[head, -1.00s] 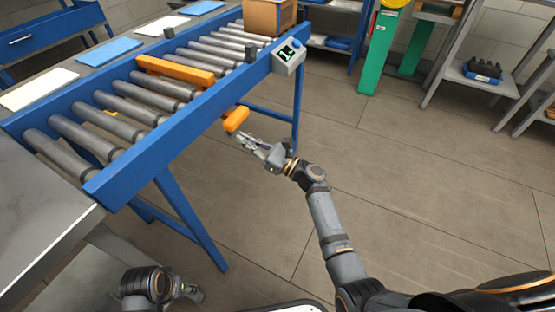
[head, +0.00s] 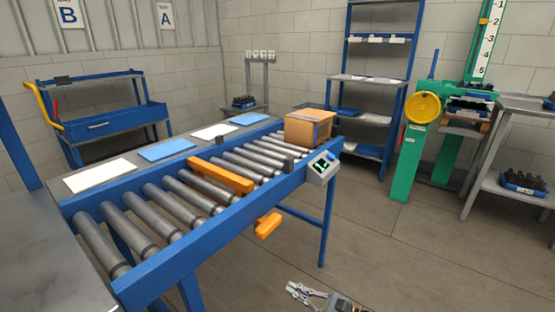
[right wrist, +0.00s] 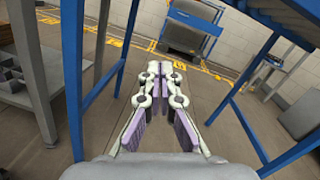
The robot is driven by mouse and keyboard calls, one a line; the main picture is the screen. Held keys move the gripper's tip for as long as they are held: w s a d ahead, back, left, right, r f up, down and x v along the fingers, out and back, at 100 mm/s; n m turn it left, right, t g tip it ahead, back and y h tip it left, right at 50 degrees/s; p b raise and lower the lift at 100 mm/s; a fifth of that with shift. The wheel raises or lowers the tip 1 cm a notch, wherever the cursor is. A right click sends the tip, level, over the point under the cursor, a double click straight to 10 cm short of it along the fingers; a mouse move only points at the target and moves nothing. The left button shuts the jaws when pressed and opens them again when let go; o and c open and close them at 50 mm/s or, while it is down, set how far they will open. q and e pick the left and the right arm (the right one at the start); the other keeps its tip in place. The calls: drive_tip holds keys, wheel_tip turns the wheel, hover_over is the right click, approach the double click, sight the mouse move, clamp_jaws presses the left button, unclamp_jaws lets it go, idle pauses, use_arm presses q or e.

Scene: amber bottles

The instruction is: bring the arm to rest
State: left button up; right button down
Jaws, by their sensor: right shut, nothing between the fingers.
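My right gripper (head: 300,290) shows at the bottom of the head view, over the floor to the right of the roller conveyor (head: 225,240). It is shut and empty. In the right wrist view its two fingers (right wrist: 161,75) lie close together, pointing away over open floor, with nothing between them. Most of the right arm is below the head view's edge. My left gripper is out of both views now. No amber bottles can be made out.
An orange bar (head: 220,174) lies across the rollers, and a cardboard box (head: 308,128) stands at the conveyor's far end. An orange block (head: 268,225) juts out below the conveyor's side. Blue legs (right wrist: 72,70) flank the gripper in the wrist view.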

drive_tip(key=s+d+f+n+g+h, duration=0.2)
drive_tip(key=s+f+n+g+h, duration=0.4)
drive_tip(key=s+f+n, duration=0.65)
drive_tip(key=s+d+f+n+g+h+p, duration=0.1)
drive_tip(key=s+d+f+n+h+p, duration=0.4)
drive_tip(key=d, duration=0.3)
drive_tip(key=s+d+f+n+g+h+p, duration=0.2)
drive_tip(key=s+d+f+n+h+p, duration=0.3)
drive_tip(key=d, duration=0.3)
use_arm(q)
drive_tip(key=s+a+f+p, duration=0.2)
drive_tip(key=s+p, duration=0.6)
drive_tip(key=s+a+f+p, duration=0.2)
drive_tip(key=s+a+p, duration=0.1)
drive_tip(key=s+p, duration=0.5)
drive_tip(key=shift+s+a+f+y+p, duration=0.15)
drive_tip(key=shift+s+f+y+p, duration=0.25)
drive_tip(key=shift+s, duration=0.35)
use_arm(e)
drive_tip(key=s+d, duration=0.1)
drive_tip(key=s, duration=0.7)
drive_tip(key=s+d+m, duration=0.1)
drive_tip(key=s+d, duration=0.1)
drive_tip(key=s, duration=0.7)
drive_tip(key=shift+s+d+h, duration=0.25)
drive_tip(key=shift+d+h, duration=0.05)
drive_tip(key=shift+f, duration=0.1)
